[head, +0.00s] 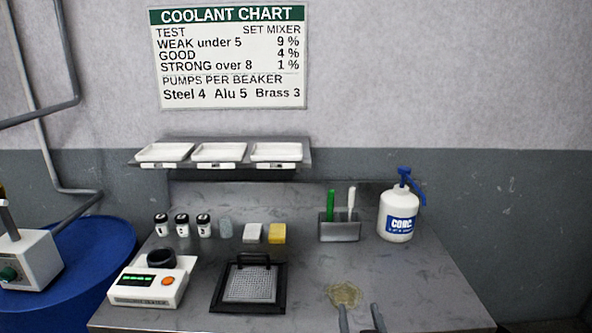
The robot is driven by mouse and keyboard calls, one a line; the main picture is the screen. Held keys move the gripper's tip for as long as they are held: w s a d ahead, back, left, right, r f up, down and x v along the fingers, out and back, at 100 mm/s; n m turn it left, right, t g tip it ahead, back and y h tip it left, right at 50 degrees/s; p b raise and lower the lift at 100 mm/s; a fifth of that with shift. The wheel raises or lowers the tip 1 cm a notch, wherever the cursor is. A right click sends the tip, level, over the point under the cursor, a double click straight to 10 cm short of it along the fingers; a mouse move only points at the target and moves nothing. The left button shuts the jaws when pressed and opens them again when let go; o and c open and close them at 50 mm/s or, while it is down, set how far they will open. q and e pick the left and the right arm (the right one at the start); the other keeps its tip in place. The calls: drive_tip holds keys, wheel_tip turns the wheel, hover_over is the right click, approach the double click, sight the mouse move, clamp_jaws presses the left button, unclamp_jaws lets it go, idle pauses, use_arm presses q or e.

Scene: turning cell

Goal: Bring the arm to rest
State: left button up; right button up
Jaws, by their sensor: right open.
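My right gripper (360,318) shows at the bottom edge of the head view, right of the middle. Its two dark fingers are apart and nothing is between them. They stand just in front of a yellowish wet patch (344,295) on the grey bench (420,285); I cannot tell how high above the bench they are. The rest of my right arm is out of the picture. My left gripper is not in view.
A white pump bottle (398,212) and a holder (339,231) with a green and a white handle stand behind. A black-framed grid plate (249,287) and a tester (150,285) lie left. Small jars (182,226) and blocks (277,234) line the back, below a tray shelf (311,158).

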drive_tip(key=s+d+f+n+g, duration=0.1)
drive_tip(key=s+f+g, duration=0.2)
drive_tip(key=f, duration=1)
drive_tip(key=s+f+n+g, duration=0.1)
drive_tip(key=s+f+g, duration=0.25)
drive_tip(key=f, duration=0.95)
drive_tip(key=s+d+f+n+g, duration=0.15)
drive_tip(key=s+f, duration=0.25)
drive_tip(key=f, duration=1)
drive_tip(key=s+d+f+g, duration=0.2)
drive_tip(key=s+f+g, duration=0.1)
drive_tip(key=s+f, duration=0.4)
drive_tip(key=s+d+f+g, duration=0.3)
drive_tip(key=s+f, duration=0.3)
drive_tip(key=s, duration=0.8)
drive_tip(key=s+d+f+m+g, duration=0.1)
drive_tip(key=s+d+f+g, duration=0.2)
drive_tip(key=s+f, duration=0.4)
drive_tip(key=s, duration=0.3)
drive_tip(key=shift+s+d+f, duration=0.2)
drive_tip(key=shift+d+f, duration=0.05)
drive_tip(key=shift+f, duration=0.05)
